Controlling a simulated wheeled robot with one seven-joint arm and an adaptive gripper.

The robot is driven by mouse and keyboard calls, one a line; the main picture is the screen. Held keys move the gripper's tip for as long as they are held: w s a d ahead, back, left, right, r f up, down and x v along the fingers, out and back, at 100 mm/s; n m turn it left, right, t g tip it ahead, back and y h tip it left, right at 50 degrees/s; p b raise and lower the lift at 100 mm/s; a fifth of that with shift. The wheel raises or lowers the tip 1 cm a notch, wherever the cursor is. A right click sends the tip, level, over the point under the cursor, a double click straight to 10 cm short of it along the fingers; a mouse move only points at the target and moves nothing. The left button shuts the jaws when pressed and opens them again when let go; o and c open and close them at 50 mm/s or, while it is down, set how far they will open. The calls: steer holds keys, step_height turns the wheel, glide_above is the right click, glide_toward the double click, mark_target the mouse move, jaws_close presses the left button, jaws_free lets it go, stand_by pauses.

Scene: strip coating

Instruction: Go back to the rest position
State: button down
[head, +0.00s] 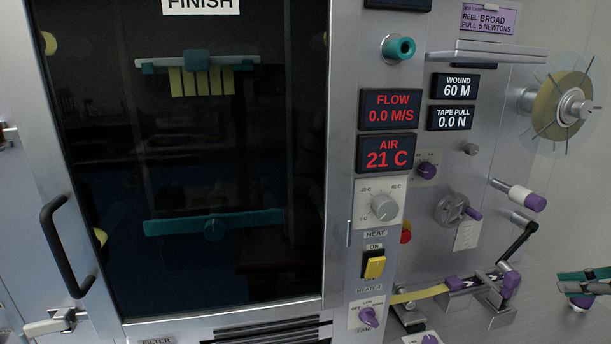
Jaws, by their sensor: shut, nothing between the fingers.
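My gripper (566,282) shows at the right edge of the head view, with dark and teal fingers pointing left. It is shut and holds nothing. The rest of it and my arm are cut off by the frame edge. It is to the right of the crank and tape guide (478,283), in front of the panel's lower right, and looks apart from them.
A cabinet with a dark window (190,270) and black door handle (68,245) fills the left. Panel fittings include a heat dial (384,206), yellow heater switch (374,267), black crank arm (518,243), purple-tipped handle (527,198) and tape reel (562,105).

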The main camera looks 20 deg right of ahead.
steer(key=w+a+r+n+g+y+p, duration=0.15)
steer(key=w+a+r+n, duration=0.25)
steer(key=a+n, duration=0.6)
steer(key=w+a+r+n+g+y, duration=0.3)
steer(key=w+a+n, duration=0.15)
steer(key=a, duration=1.05)
steer(key=s+a+r+n+h, duration=0.1)
steer(key=s+a+n, duration=0.4)
steer(key=n, duration=0.5)
steer(key=s+a+r+n+g+h+p, duration=0.1)
steer(key=s+a+r+n+h, duration=0.1)
steer(key=s+a+n, duration=0.3)
steer(key=a+n+h, duration=0.1)
steer(key=a+n, duration=0.3)
steer(key=n, duration=0.1)
steer(key=shift+s+a+p, duration=0.3)
steer(key=shift+s, duration=0.05)
steer(key=shift+d+n+h, duration=0.1)
steer(key=shift+n+h, duration=0.15)
steer(key=shift+h, duration=0.1)
